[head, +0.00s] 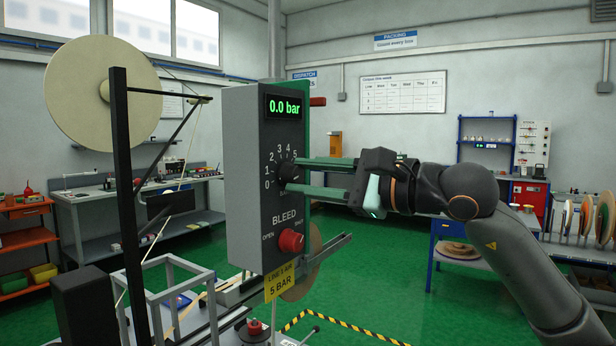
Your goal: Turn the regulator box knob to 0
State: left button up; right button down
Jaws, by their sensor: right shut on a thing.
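The grey regulator box (245,215) stands left of centre in the head view. Its lit display (284,107) reads 0.0 bar. The black knob (284,171) sits inside a printed scale from 0 up to at least 5. My right gripper (297,174) reaches in from the right, its green fingers shut on the knob. The fingers partly hide the knob, so I cannot tell where its pointer stands. Below it, a red BLEED knob (291,241) sits between OPEN and a second small label. My left gripper is out of view.
A yellow 5 BAR tag (280,283) hangs under the box. A large tape reel (103,90) on a black post (124,200) stands to the left. A metal frame (165,285) is below. Benches line the walls; green floor (385,285) is clear to the right.

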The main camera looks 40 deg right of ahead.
jog(key=shift+n, duration=0.4)
jog(key=c, duration=0.5)
grip_release()
jog(key=shift+s+d+f+b, duration=0.15)
jog(key=shift+s+d+b, duration=0.15)
jog(key=shift+s+b, duration=0.15)
pick_arm(q)
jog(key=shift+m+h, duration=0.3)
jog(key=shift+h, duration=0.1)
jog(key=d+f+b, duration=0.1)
jog(key=b, duration=0.1)
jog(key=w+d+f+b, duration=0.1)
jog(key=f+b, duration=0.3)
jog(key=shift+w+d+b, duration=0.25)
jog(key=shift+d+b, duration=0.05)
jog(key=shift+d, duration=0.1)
pick_arm(e)
jog(key=v, duration=1.1)
jog(key=shift+s+r, duration=0.2)
jog(key=shift+s, duration=0.1)
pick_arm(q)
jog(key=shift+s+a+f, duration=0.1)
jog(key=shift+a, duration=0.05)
